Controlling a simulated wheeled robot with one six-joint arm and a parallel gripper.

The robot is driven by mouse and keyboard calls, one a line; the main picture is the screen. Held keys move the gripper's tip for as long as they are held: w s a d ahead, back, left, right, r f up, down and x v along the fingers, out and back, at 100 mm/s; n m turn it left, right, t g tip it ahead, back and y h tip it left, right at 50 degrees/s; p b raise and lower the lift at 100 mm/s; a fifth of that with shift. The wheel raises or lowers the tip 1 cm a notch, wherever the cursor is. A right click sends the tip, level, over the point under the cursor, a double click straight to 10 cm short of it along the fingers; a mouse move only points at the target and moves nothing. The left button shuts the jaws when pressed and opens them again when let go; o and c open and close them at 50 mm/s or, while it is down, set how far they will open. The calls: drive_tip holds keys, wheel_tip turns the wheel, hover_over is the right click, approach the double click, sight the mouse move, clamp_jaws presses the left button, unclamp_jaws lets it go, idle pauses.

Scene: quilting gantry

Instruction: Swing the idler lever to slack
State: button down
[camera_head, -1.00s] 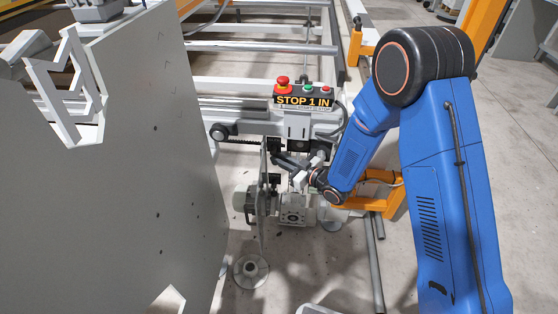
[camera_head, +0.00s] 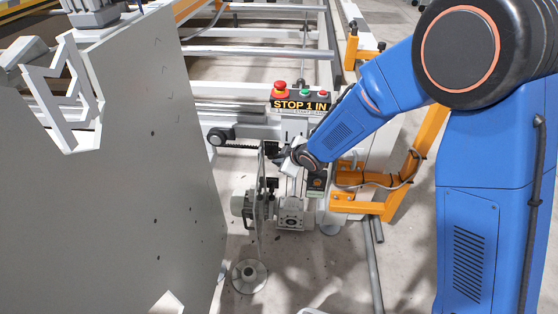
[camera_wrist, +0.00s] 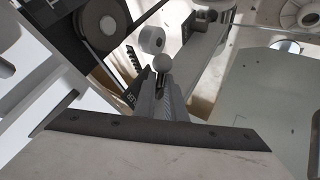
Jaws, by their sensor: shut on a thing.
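The idler lever shows in the wrist view as a pale ball knob (camera_wrist: 163,63) at the tip of my gripper (camera_wrist: 161,90). The gripper's ribbed fingers are closed around the lever just below the knob, and they hide most of its shaft. In the head view my gripper (camera_head: 277,158) is in front of the gantry end, below the STOP 1 IN box (camera_head: 300,102). The lever is too small and covered there to tell its angle. A pale roller (camera_wrist: 152,40) sits just beyond the knob in the wrist view.
A large grey panel (camera_head: 150,160) stands close on the left. A motor and gear unit (camera_head: 290,215) is below the gripper. An orange bracket (camera_head: 365,205) is to the right. A toothed rack (camera_wrist: 133,62) and a big dark wheel (camera_wrist: 100,25) are near the fingers.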

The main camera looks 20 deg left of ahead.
drive_tip(key=shift+d+h, duration=0.15)
drive_tip(key=shift+h, duration=0.45)
idle(0.3)
drive_tip(key=c, duration=1.9)
unclamp_jaws()
drive_tip(key=shift+o, duration=0.2)
drive_tip(key=shift+r, duration=0.1)
drive_tip(key=shift+r, duration=0.1)
